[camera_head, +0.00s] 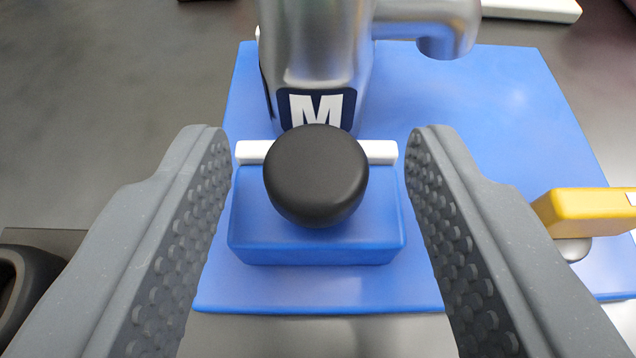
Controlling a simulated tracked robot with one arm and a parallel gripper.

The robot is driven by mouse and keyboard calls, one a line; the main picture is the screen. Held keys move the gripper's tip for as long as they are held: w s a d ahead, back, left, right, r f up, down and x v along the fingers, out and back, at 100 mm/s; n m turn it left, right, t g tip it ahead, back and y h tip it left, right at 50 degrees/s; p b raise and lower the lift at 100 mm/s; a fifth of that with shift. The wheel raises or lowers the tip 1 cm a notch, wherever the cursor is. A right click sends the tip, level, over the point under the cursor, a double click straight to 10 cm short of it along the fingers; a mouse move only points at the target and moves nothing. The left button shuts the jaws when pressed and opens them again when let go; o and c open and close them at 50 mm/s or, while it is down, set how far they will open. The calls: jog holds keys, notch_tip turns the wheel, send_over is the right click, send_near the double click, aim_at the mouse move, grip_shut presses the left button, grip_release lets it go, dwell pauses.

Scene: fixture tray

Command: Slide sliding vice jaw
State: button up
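The sliding vice jaw is a blue block (315,248) with a white strip (252,151) along its far edge. A round black knob (316,175) sits on top of it. A silver metal cylinder (315,40) marked with an M stands just beyond the white strip; I cannot tell whether they touch. My gripper (316,150) is open, with grey studded fingers on the left and right of the block and knob. Gaps show between the fingers and the block, and nothing is held.
The jaw rests on a blue tray (470,120). A yellow block (588,210) with a rounded metal part under it is at the right. A silver spout (445,35) juts right from the cylinder. A dark object (30,290) is at lower left. The tray's right middle is clear.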

jog(key=p+v, duration=0.1)
jog(key=v, duration=1.2)
jog(key=shift+s, duration=0.35)
jog(key=shift+r, duration=0.1)
notch_tip(320, 180, up, 13)
jog(key=t+h, duration=0.1)
jog(key=s+r, duration=0.5)
jog(key=r, duration=0.5)
jog(key=s+r, duration=0.5)
jog(key=r, duration=0.5)
jog(key=s+r+t+y, duration=0.1)
jog(key=s+r, duration=0.5)
jog(key=r, duration=0.4)
jog(key=shift+a, duration=0.15)
